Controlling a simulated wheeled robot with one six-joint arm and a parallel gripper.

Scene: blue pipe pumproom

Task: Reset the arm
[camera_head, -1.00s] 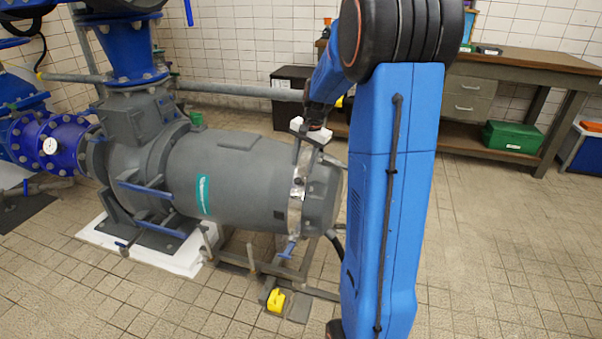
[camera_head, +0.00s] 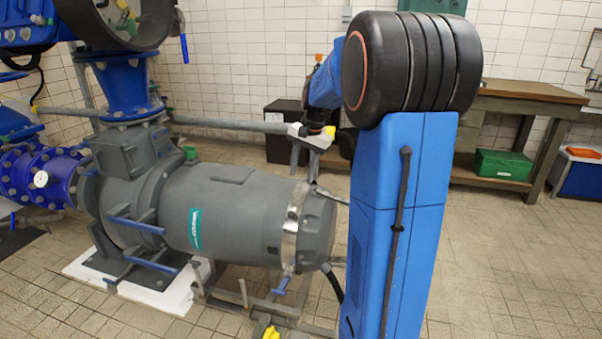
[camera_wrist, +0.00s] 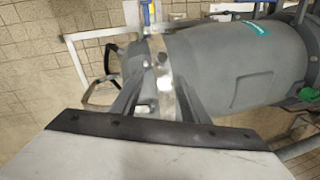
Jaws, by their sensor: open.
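My blue arm (camera_head: 400,230) stands upright in front of the head camera, with its black elbow joint at the top. My gripper (camera_head: 304,168) has a white body and two grey fingers. It points down above the right end of the grey pump motor (camera_head: 235,210). In the wrist view the two fingers (camera_wrist: 160,95) are apart, with nothing held between them. The motor's shiny metal band (camera_wrist: 163,75) shows behind the gap. In the head view the fingers appear just above the motor, without clear contact.
Blue pipes and valves (camera_head: 40,170) stand at the left. A grey horizontal pipe (camera_head: 225,124) runs behind the motor. A workbench (camera_head: 525,92) with a green box (camera_head: 503,164) is at the back right. The tiled floor at right is open.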

